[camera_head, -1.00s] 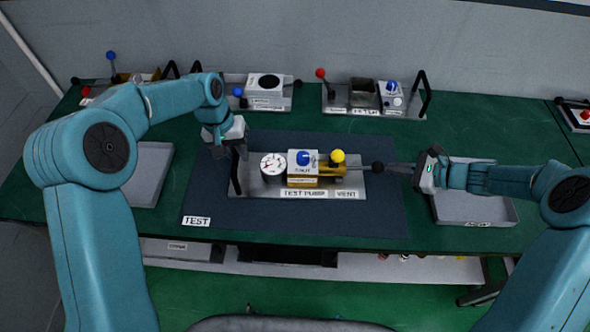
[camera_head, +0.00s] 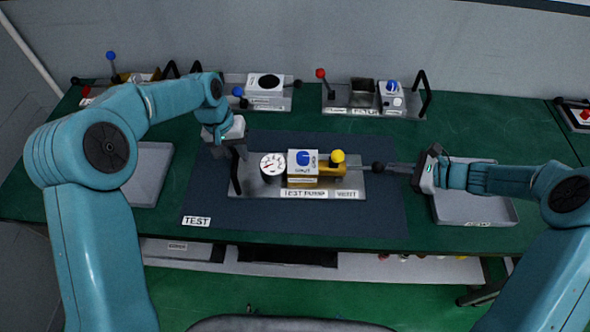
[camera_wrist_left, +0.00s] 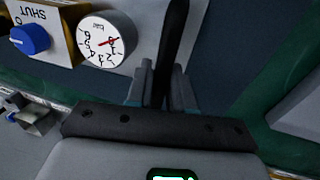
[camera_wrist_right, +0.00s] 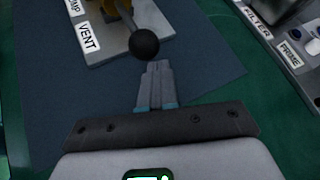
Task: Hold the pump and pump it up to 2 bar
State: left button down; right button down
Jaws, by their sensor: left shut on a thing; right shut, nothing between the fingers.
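The test pump (camera_head: 262,190) lies on a dark mat, with a white gauge (camera_head: 272,164), a blue SHUT knob (camera_head: 303,158), a yellow knob (camera_head: 338,156) and a black ball (camera_head: 378,167) at its right end. In the left wrist view the gauge's (camera_wrist_left: 105,42) red needle points toward the low numbers; its exact reading is unclear. My left gripper (camera_head: 234,152) is shut on the pump's upright black handle (camera_wrist_left: 172,45). My right gripper (camera_head: 398,168) is shut and empty, its fingertips close to the ball (camera_wrist_right: 144,44); contact is unclear.
Grey trays stand left (camera_head: 150,172) and right (camera_head: 470,208) of the mat (camera_head: 300,225). Other devices line the back, including a filter unit (camera_head: 365,112) with a red-knobbed lever and a unit with a black disc (camera_head: 268,82). The mat in front of the pump is clear.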

aim_at(383, 169)
jog(key=shift+a, duration=0.15)
dwell(0.3)
jog(key=shift+a, duration=0.7)
jog(key=shift+s+a, duration=0.1)
jog(key=shift+a, duration=0.65)
jog(key=shift+a, duration=0.75)
